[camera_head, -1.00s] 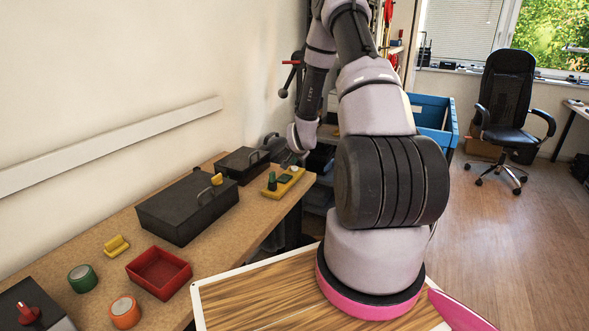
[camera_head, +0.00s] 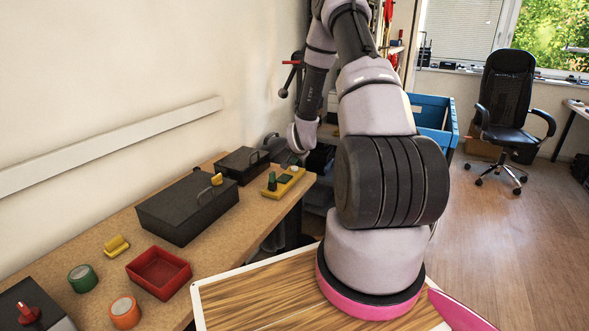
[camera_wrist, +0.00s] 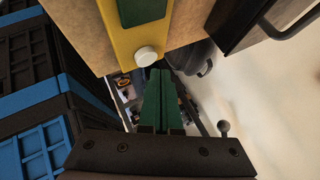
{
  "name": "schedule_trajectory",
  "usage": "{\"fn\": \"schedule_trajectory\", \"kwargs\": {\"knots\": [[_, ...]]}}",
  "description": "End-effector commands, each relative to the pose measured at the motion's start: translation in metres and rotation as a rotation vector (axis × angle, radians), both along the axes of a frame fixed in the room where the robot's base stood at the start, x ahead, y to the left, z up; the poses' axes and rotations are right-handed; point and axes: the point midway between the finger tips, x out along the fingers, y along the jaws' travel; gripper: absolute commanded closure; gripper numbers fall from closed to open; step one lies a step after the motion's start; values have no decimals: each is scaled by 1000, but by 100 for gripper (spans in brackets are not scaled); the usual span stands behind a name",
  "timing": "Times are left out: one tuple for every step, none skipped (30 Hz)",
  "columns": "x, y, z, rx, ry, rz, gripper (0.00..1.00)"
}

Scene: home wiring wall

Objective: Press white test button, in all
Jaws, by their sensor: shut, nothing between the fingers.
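The white test button (camera_wrist: 146,56) is a small white cylinder near the end of a yellow block (camera_wrist: 122,34), which also carries a dark green panel (camera_wrist: 140,10). In the head view the yellow block (camera_head: 282,189) lies at the far end of the workbench, with the white button (camera_head: 294,169) at its far right end. In the wrist view my gripper (camera_wrist: 159,74) has its green fingers shut together, with nothing between them. The fingertips appear just beside the button; I cannot tell whether they touch it. In the head view the fingers are hard to make out.
A black case (camera_head: 243,166) with a handle stands left of the yellow block. A larger dark box (camera_head: 180,212), a red tray (camera_head: 158,272), green and orange rolls, and a yellow piece lie nearer on the workbench (camera_head: 222,232). Blue crates (camera_wrist: 40,120) stand beyond the bench edge.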

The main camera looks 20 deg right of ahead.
Motion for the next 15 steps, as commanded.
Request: {"fn": "schedule_trajectory", "kwargs": {"knots": [[0, 0, 0, 0, 0, 0, 100], [0, 0, 0, 0, 0, 0, 100], [0, 0, 0, 0, 0, 0, 100], [0, 0, 0, 0, 0, 0, 100], [0, 0, 0, 0, 0, 0, 100], [0, 0, 0, 0, 0, 0, 100], [0, 0, -1, 0, 0, 0, 100], [0, 0, -2, 0, 0, 0, 100], [0, 0, -3, 0, 1, 0, 100], [0, 0, -4, 0, 1, 0, 100], [0, 0, -5, 0, 0, 0, 100], [0, 0, -6, 0, 0, 0, 100], [0, 0, -7, -1, 0, 1, 100], [0, 0, -8, -1, 0, 1, 100], [0, 0, -8, -1, -1, 1, 100]]}}
